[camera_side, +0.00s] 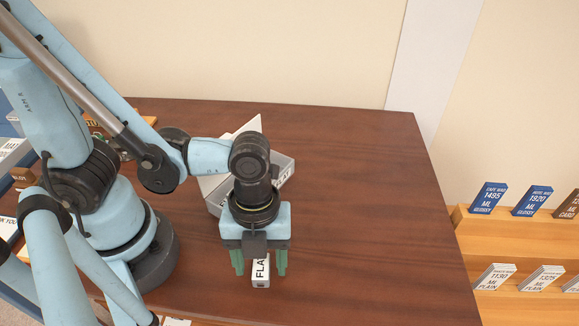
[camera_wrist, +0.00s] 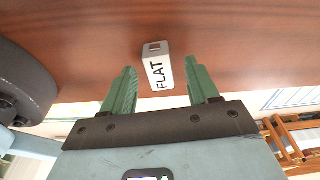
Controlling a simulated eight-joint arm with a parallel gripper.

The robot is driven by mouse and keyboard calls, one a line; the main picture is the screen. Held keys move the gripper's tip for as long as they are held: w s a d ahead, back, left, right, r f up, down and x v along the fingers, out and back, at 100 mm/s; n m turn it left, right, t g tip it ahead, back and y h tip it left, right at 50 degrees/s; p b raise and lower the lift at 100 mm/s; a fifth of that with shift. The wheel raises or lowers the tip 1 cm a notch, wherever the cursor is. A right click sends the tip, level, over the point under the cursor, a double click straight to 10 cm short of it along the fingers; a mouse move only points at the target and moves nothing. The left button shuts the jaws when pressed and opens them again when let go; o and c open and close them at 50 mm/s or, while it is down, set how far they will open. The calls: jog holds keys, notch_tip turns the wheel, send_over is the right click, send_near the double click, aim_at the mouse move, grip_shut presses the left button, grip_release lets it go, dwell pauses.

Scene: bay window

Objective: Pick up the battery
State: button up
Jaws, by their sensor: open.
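The battery (camera_side: 261,272) is a small white block with the black word FLAT on it. It rests on the brown wooden table in the side view, and its upper part is hidden behind my gripper. It also shows in the wrist view (camera_wrist: 158,72), between and a little beyond the fingertips. My gripper (camera_side: 259,270) is open, with its green fingers on the left and right of the battery. In the wrist view, gaps show between the battery and both fingers (camera_wrist: 162,78). Nothing is held.
A pale grey open box (camera_side: 215,195) with a raised lid sits behind my gripper on the table (camera_side: 365,190). The table's right side is clear. Wooden racks with blue and white cards (camera_side: 490,198) stand at the right, beyond the table edge.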

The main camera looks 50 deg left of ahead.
aim_at(261, 264)
jog(key=shift+f, duration=0.1)
grip_shut()
dwell(0.3)
jog(key=shift+r, duration=4.8)
jog(key=w+a+r+n+t, duration=0.1)
jog(key=w+a+r+n, duration=0.2)
jog(key=w+a+n, duration=0.5)
jog(key=w+a+r+n+t+y, duration=0.1)
jog(key=w+a+r+n, duration=0.3)
jog(key=n, duration=1.3)
jog(key=w+a+t, duration=0.1)
jog(key=w+a, duration=0.3)
jog(key=w, duration=0.1)
jog(key=shift+a+r+n, duration=0.15)
jog(key=shift+r+n, duration=0.15)
jog(key=shift+n, duration=0.1)
